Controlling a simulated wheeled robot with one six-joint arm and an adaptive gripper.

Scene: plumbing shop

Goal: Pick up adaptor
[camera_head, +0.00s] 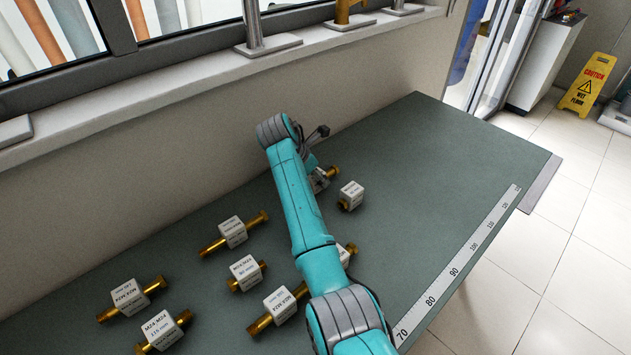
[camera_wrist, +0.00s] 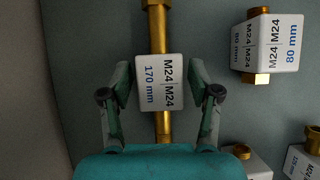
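Several brass adaptors with white labelled blocks lie on the grey-green table. In the wrist view an adaptor marked M24 | M24 170 mm (camera_wrist: 160,84) lies lengthwise between the two fingers of my gripper (camera_wrist: 160,75). The fingers are open, one on each side of its white block, with a narrow gap showing; its lower end runs under my gripper body. In the head view this adaptor (camera_head: 332,172) is partly hidden behind my arm, and my gripper is mostly hidden too. An 80 mm adaptor (camera_wrist: 269,42) lies to the right in the wrist view.
In the head view a short adaptor (camera_head: 350,195) lies close right of my gripper. Others (camera_head: 232,232) lie on the left and front of the table (camera_head: 430,150). The wall and window sill stand behind. The table's right part is clear, with a ruler strip (camera_head: 455,270) along its edge.

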